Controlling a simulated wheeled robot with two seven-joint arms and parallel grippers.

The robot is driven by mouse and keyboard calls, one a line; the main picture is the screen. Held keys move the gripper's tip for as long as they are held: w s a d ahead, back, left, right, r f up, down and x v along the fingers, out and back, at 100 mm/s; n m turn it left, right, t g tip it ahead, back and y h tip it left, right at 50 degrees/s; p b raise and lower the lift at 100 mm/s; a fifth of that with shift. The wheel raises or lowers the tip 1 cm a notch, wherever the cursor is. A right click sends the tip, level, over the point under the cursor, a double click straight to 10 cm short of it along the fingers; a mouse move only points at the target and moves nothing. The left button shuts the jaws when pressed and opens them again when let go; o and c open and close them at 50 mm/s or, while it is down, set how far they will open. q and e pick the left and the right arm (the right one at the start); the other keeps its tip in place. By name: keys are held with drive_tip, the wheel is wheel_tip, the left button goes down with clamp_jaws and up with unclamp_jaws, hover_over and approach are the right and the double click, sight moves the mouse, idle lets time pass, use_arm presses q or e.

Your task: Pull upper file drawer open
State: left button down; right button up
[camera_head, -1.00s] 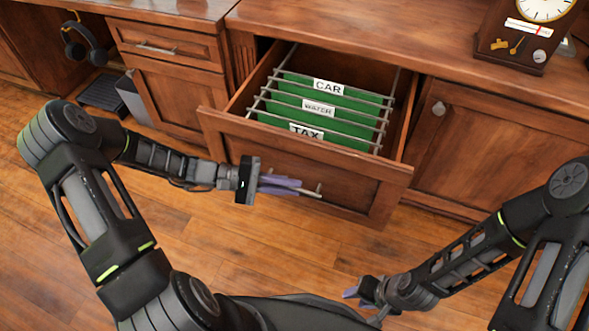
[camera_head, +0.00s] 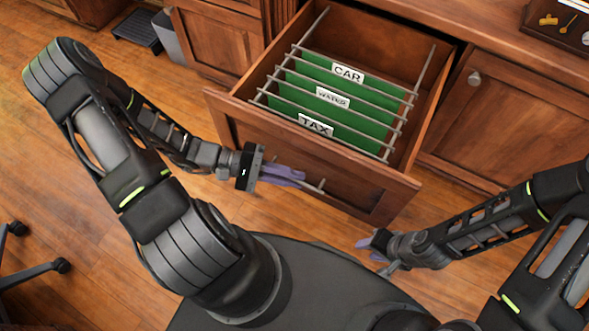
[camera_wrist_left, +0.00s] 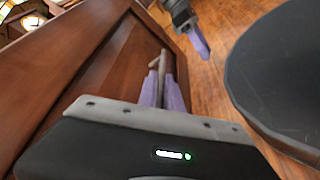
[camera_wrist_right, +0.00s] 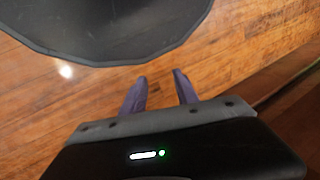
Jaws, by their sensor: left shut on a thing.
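The upper file drawer (camera_head: 365,187) is pulled far out of the wood cabinet. Green hanging folders (camera_head: 335,98) labelled CAR, WATER and TAX hang on metal rails inside it. A metal bar handle (camera_head: 313,187) runs across the drawer front. My left gripper (camera_head: 298,176) is shut on the handle, which also shows between its purple fingers in the left wrist view (camera_wrist_left: 155,66).
A closed cabinet door (camera_head: 494,125) with a round knob stands right of the drawer. Another closed door (camera_head: 220,45) and a grey bin (camera_head: 168,38) are to the left. A chair base (camera_head: 35,268) is at the lower left. Bare wood floor lies between the drawer and my base.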

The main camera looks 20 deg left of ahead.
use_arm(q)
drive_tip(key=c, duration=1.8)
unclamp_jaws()
drive_tip(key=shift+a, duration=0.1)
drive_tip(key=v, duration=0.7)
drive_tip(key=shift+s+a+r+p, duration=0.1)
drive_tip(key=shift+a+p, duration=0.2)
drive_tip(key=shift+a, duration=0.05)
